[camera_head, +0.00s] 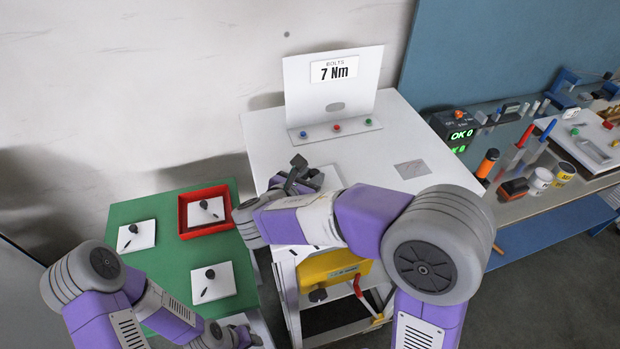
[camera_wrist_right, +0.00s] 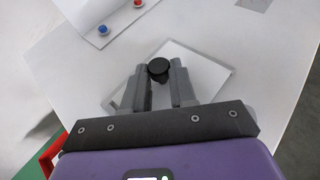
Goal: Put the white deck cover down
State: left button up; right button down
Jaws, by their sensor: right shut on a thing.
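The white deck cover (camera_wrist_right: 205,72) is a flat square plate with a round black knob (camera_wrist_right: 158,68). My right gripper (camera_wrist_right: 158,80) is shut on the knob, with one finger on each side. The plate is over the white table top (camera_wrist_right: 90,75); I cannot tell whether it touches. In the head view my right gripper (camera_head: 298,178) is above the table's left front part, and my arm hides some of the plate. My left gripper (camera_head: 240,338) is low at the bottom, by the green table; its fingers are too unclear to read.
A white upright panel marked "7 Nm" (camera_head: 333,80) stands at the table's back, with coloured buttons at its foot. A grey square patch (camera_head: 412,168) lies to the right. Similar knobbed plates lie on the green table (camera_head: 180,262), one inside a red tray (camera_head: 183,215). A tool bench is at right.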

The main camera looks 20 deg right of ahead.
jog(key=shift+f, duration=0.1)
jog(key=c, duration=1.4)
grip_release()
jog(key=shift+f, duration=0.1)
jog(key=o, duration=0.5)
jog(key=shift+r, duration=0.25)
jog(key=shift+s+a+r, duration=0.15)
jog(key=shift+a, duration=0.1)
jog(key=v, duration=1.1)
jog(key=shift+s+a, duration=0.1)
jog(key=shift+s, duration=0.1)
